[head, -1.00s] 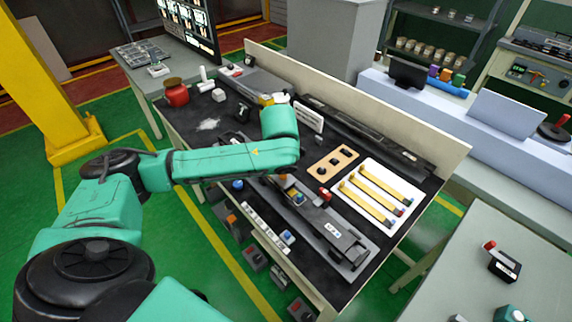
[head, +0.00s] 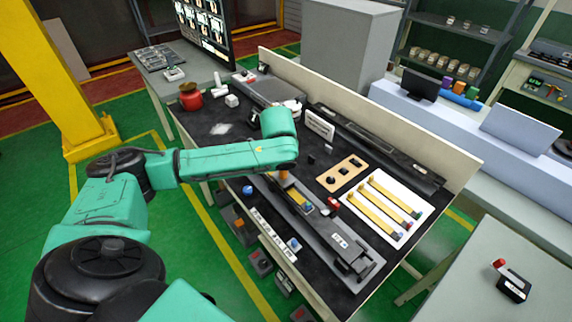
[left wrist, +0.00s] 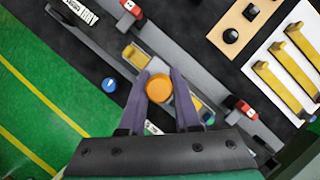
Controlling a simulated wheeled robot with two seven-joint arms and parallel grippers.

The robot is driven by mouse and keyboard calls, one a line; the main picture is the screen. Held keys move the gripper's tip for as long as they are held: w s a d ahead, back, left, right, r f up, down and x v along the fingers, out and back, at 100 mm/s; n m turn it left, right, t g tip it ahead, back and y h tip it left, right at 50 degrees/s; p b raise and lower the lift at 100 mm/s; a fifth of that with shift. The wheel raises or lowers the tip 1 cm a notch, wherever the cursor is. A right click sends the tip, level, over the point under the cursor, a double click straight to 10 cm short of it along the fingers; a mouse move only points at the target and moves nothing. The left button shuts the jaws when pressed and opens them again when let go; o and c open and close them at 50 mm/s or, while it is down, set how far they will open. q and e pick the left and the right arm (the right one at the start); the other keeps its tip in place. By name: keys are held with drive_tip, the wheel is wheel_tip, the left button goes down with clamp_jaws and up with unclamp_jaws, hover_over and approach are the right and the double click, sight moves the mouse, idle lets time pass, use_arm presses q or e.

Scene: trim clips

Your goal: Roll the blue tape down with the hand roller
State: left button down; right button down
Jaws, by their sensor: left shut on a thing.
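A yellow strip (left wrist: 136,55) with a blue end (left wrist: 207,117) lies along a grey rail fixture; in the head view the strip (head: 297,196) shows just right of my left gripper (head: 281,180). I take it for the blue tape. In the left wrist view my left gripper (left wrist: 159,76) is shut on a round orange piece (left wrist: 159,89), which looks like the top of the hand roller. It stands over the strip's middle. The roller's lower part is hidden, so I cannot tell whether it touches the strip. My right gripper is out of view.
Red clamps (left wrist: 245,108) sit along the fixture. A white board (head: 365,222) with several yellow strips and a wooden block (head: 350,163) with black knobs lie to the right. A blue button (left wrist: 109,85) sits near the table's front edge. A back panel (head: 400,130) bounds the table.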

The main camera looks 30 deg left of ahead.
use_arm(q)
drive_tip(key=shift+w+a+f+p, duration=0.15)
drive_tip(key=shift+a, duration=0.45)
drive_tip(key=shift+w+a+f+p, duration=0.1)
drive_tip(key=shift+a+p, duration=0.05)
drive_tip(key=shift+a, duration=0.4)
drive_tip(key=shift+d, duration=0.2)
drive_tip(key=shift+s+d+p, duration=0.25)
drive_tip(key=shift+d+p, duration=0.15)
drive_tip(key=shift+d, duration=0.2)
drive_tip(key=shift+s+d+p, duration=0.25)
drive_tip(key=shift+d+p, duration=0.15)
drive_tip(key=shift+d, duration=0.2)
drive_tip(key=shift+s+d+p, duration=0.35)
drive_tip(key=shift+d+p, duration=0.1)
drive_tip(key=shift+d, duration=0.5)
drive_tip(key=shift+s+d+p, duration=0.3)
drive_tip(key=shift+d+p, duration=0.1)
drive_tip(key=shift+d, duration=0.6)
drive_tip(key=shift+s+d+p, duration=0.35)
drive_tip(key=shift+d+p, duration=0.1)
drive_tip(key=shift+d, duration=0.5)
wheel_tip(320, 180, up, 8)
drive_tip(key=p, duration=0.1)
drive_tip(key=shift+w+a+r, duration=0.15)
drive_tip(key=shift+w, duration=0.2)
